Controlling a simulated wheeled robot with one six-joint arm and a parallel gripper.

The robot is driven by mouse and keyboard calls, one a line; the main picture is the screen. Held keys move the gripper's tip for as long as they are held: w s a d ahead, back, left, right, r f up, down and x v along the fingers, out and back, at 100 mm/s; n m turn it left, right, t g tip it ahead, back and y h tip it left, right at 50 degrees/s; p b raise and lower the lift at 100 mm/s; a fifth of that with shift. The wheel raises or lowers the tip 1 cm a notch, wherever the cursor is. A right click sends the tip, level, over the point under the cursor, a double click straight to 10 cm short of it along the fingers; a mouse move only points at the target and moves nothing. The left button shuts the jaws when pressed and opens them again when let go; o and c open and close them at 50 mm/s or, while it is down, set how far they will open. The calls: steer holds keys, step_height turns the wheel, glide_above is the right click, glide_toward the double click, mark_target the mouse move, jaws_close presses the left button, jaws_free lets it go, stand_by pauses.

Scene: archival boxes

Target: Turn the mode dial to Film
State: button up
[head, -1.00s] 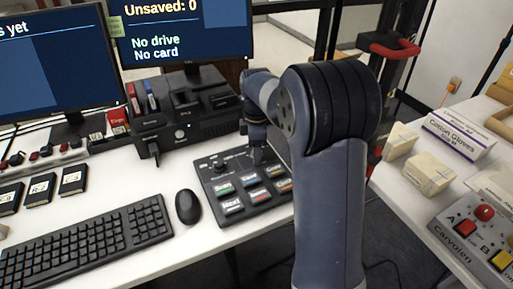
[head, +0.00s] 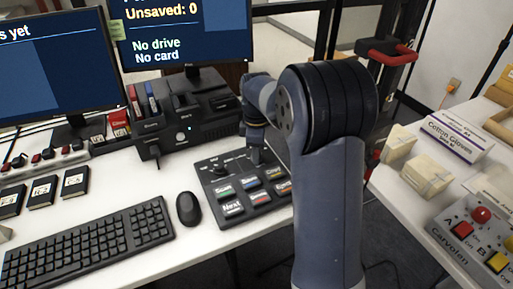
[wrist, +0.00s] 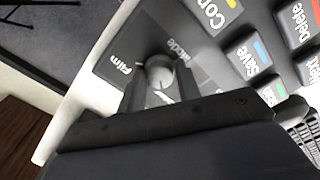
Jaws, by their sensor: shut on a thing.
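The mode dial (wrist: 158,70) is a small round grey knob on the black control panel (wrist: 205,65). In the wrist view the word Film is printed left of the dial and Mode above it to the right. My gripper (wrist: 160,84) has a finger on either side of the dial and is shut on it. The dial's pointer is too unclear to read. In the head view my gripper (head: 258,156) reaches down at the panel's far right corner and hides the dial.
Labelled buttons, including Save (wrist: 248,58), sit close to the dial. A mouse (head: 188,208) and keyboard (head: 95,245) lie left of the panel. A black dock (head: 190,120) and monitors stand behind. The right table holds boxes and a Carvolen button box (head: 475,235).

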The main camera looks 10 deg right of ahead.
steer(key=m+p, duration=0.3)
steer(key=m, duration=0.2)
steer(key=shift+r+p, duration=0.15)
steer(key=shift+p, duration=0.15)
steer(key=m+p, duration=0.2)
steer(key=m, duration=0.4)
steer(key=shift+m+p, duration=0.3)
steer(key=shift+p, duration=0.05)
steer(key=m+p, duration=0.1)
steer(key=m, duration=0.4)
steer(key=m+p, duration=0.1)
steer(key=m, duration=0.4)
steer(key=shift+m, duration=0.4)
steer(key=o, duration=1)
